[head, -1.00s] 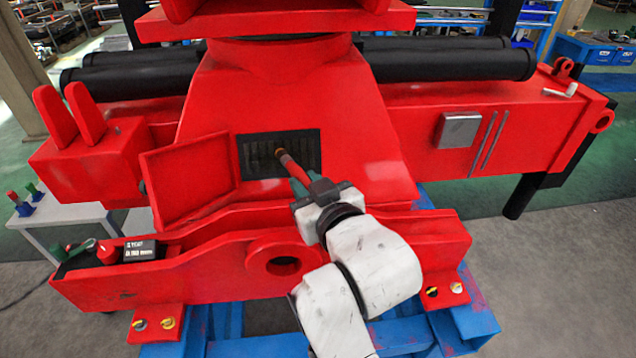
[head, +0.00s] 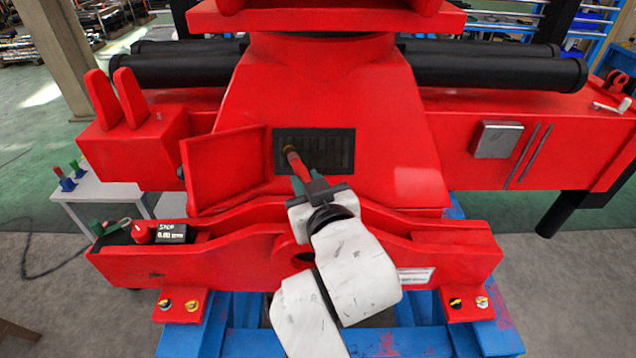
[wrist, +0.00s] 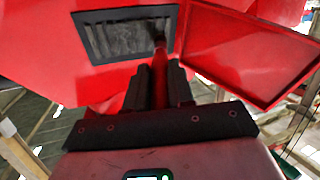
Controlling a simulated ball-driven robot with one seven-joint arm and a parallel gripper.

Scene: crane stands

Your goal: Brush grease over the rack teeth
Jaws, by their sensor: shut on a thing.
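The rack teeth (head: 328,153) show as dark upright ridges inside a black-framed opening in the red crane body. They also show in the wrist view (wrist: 122,40). My gripper (head: 308,186) is shut on a brush with a red handle (head: 297,167), also seen in the wrist view (wrist: 160,75). The brush tip (head: 289,149) is at the opening's left part in the head view, on the door side. I cannot tell whether its bristles touch the teeth. Grease on the teeth cannot be made out.
A red hinged door (head: 225,170) stands open left of the opening. A side table (head: 100,190) stands at the left.

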